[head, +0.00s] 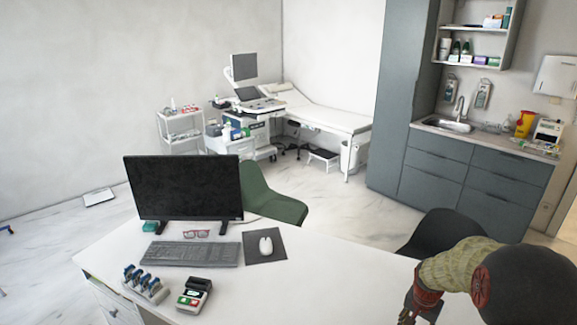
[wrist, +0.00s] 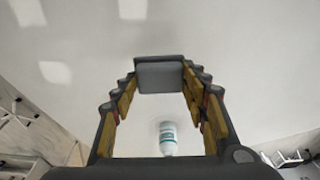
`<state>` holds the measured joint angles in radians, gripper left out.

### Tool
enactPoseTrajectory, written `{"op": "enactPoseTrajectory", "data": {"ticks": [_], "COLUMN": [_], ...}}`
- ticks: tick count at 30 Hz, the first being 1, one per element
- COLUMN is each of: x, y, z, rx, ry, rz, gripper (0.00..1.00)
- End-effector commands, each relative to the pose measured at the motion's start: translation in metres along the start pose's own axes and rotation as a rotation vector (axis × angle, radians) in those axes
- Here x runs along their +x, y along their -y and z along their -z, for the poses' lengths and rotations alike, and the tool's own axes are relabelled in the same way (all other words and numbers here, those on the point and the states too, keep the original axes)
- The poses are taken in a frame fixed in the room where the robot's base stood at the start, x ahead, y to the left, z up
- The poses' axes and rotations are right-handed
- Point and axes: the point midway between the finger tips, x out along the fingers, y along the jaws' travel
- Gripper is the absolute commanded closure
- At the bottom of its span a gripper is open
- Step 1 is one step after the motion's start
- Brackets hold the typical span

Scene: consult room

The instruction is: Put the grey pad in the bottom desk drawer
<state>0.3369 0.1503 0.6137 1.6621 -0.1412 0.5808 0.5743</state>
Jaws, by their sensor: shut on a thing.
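In the wrist view my gripper (wrist: 160,75) is shut on a grey, flat-faced rectangular pad (wrist: 160,75), held between the fingertips. In the head view my arm reaches in from the lower right, and only a dark part near the gripper shows at the bottom edge; the held pad cannot be made out there. The white desk (head: 330,280) fills the foreground. Its drawer fronts (head: 112,298) show partly at the lower left, below the desktop; the bottom drawer is cut off by the picture edge.
On the desk are a monitor (head: 185,187), a keyboard (head: 190,253), a mouse (head: 265,246) on a dark mat (head: 280,255), a card terminal (head: 194,294) and a stamp rack (head: 146,284). A green chair (head: 270,200) stands behind. The desktop's right part is clear. A white bottle (wrist: 168,138) shows in the wrist view.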

Motion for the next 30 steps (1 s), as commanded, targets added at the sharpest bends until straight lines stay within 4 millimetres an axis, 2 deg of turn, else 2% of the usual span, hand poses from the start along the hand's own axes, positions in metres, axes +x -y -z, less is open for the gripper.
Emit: {"op": "enactPoseTrajectory", "data": {"ticks": [5, 9, 12, 16, 22, 30], "x": [0.008, 0.012, 0.013, 0.011, 0.008, 0.006], "y": [0.033, 0.073, 0.097, 0.117, 0.135, 0.133], "z": [-0.032, -0.076, -0.106, -0.137, -0.154, -0.151], "rx": [-0.315, -0.578, -0.681, -0.739, -0.786, -0.779], "ry": [-0.005, -0.011, -0.008, 0.005, 0.005, 0.005], "rz": [0.048, 0.091, 0.112, 0.122, 0.130, 0.130], "gripper": [0.79, 0.79, 0.79, 0.79, 0.79, 0.79]}}
